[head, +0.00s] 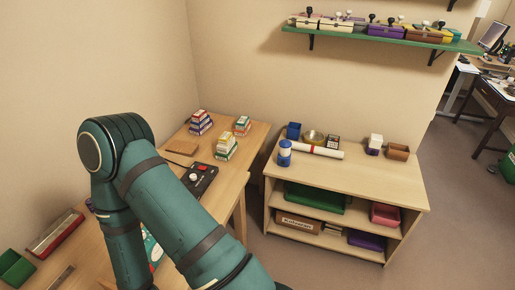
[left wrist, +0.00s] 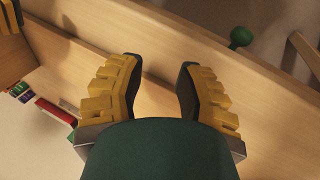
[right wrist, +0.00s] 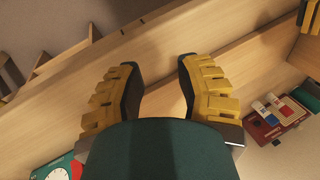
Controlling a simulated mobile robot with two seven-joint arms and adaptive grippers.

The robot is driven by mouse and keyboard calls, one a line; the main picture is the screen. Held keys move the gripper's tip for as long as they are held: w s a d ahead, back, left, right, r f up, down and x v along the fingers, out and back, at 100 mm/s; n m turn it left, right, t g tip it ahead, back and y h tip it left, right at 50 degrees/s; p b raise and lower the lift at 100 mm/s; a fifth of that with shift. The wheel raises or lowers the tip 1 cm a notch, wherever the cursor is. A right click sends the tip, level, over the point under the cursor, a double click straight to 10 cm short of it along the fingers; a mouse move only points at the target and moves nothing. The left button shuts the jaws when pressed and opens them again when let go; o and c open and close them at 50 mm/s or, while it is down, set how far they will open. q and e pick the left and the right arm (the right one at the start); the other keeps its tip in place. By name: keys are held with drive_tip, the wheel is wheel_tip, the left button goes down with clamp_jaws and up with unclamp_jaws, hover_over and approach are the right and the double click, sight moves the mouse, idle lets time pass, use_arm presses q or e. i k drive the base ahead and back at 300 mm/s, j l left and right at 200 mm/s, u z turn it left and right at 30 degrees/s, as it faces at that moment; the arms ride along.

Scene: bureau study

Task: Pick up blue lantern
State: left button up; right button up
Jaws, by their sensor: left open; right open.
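The blue lantern (head: 285,153), a small blue cylinder with a pale middle band, appears to stand upright at the left front of the low wooden shelf's top (head: 375,170). No gripper is near it in the head view. My left gripper (left wrist: 160,68) shows in the left wrist view, open and empty, with yellow padded fingers over a wooden surface. My right gripper (right wrist: 158,68) shows in the right wrist view, open and empty, also over wood. The lantern is not recognisable in either wrist view. Neither gripper's fingers show in the head view.
Beside the lantern are a white-and-red roll (head: 315,150), a blue box (head: 293,131) and a brass bowl (head: 313,136). The left desk (head: 228,170) holds stacked boxes and a black control box (head: 199,179). My teal arm covers part of it. Clear floor (head: 440,230) lies right of the shelf.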

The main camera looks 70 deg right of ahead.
sight(284, 153)
drive_tip(key=z, duration=2.55)
drive_tip(key=i+l, duration=0.25)
drive_tip(key=i, duration=0.25)
drive_tip(key=i+l+z, duration=0.1)
drive_tip(key=i+l, duration=0.15)
drive_tip(key=i, duration=0.25)
drive_tip(key=i+l, duration=0.2)
drive_tip(key=i, duration=0.35)
drive_tip(key=i+l, duration=0.2)
drive_tip(key=i, duration=0.3)
drive_tip(key=l+z, duration=0.05)
